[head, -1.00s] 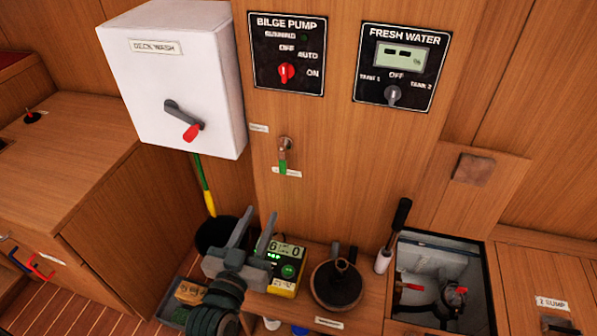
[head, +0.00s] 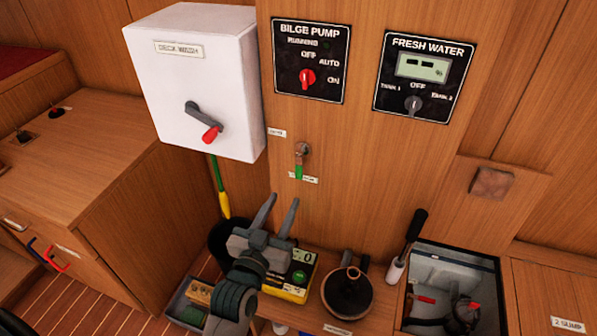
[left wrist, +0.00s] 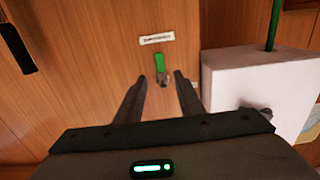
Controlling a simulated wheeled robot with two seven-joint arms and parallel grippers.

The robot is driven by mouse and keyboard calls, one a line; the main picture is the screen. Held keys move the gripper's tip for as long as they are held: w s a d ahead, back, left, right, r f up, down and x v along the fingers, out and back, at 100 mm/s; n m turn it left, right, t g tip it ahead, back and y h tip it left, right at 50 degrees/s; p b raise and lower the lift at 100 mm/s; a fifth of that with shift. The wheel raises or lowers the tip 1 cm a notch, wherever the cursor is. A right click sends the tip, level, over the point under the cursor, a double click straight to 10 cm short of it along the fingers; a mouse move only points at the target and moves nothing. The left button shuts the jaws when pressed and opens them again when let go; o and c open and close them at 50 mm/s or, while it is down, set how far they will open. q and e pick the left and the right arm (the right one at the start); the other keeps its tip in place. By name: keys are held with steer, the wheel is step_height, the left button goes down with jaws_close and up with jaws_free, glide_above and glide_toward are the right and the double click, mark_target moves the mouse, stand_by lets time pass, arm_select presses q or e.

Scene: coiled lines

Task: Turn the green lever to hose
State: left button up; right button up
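The green lever (head: 299,172) hangs down from a small metal valve (head: 302,150) on the wooden wall, with a label behind its lower end. It also shows in the left wrist view (left wrist: 159,62), where it points up the picture toward a white label (left wrist: 157,39). My left gripper (head: 279,213) is open and empty, below and a little left of the lever in the head view. In the left wrist view its fingers (left wrist: 160,84) stand apart on either side of the valve, and no contact with the lever shows. My right gripper is out of view.
A white deck wash box (head: 195,82) with a red-tipped handle juts out left of the valve. Bilge pump (head: 311,60) and fresh water (head: 425,75) panels are above. A yellow meter (head: 290,282), a round dark object (head: 347,297) and an open hatch (head: 455,285) are below.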

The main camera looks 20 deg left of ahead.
mark_target(298, 173)
arm_select(q)
steer(key=w, duration=1.2)
steer(key=shift+d, duration=0.2)
jaws_close()
